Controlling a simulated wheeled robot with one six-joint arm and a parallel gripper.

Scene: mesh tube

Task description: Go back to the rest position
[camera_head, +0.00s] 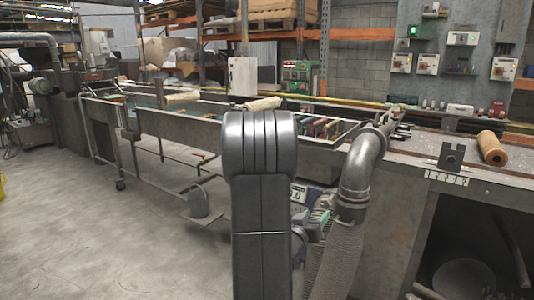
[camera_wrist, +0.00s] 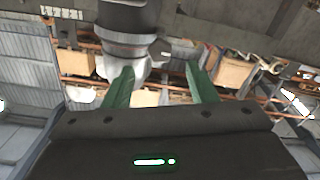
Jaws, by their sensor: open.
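My gripper (camera_wrist: 160,86) shows in the wrist view as two green fingers, spread well apart. Nothing is held between them. In the head view my dark grey arm stands upright in the middle of the picture. It covers part of the long metal machine bed (camera_head: 180,128), and I cannot make out the gripper there for certain. In the wrist view a grey cylindrical part (camera_wrist: 124,45) shows beyond the left finger. I cannot tell whether it touches the finger.
A ribbed hose with a metal elbow (camera_head: 362,165) rises just right of my arm. A steel workbench (camera_head: 410,160) at the right carries a brown roll (camera_head: 492,148). A control panel (camera_head: 440,50) stands behind. Open concrete floor (camera_head: 70,220) lies at the left.

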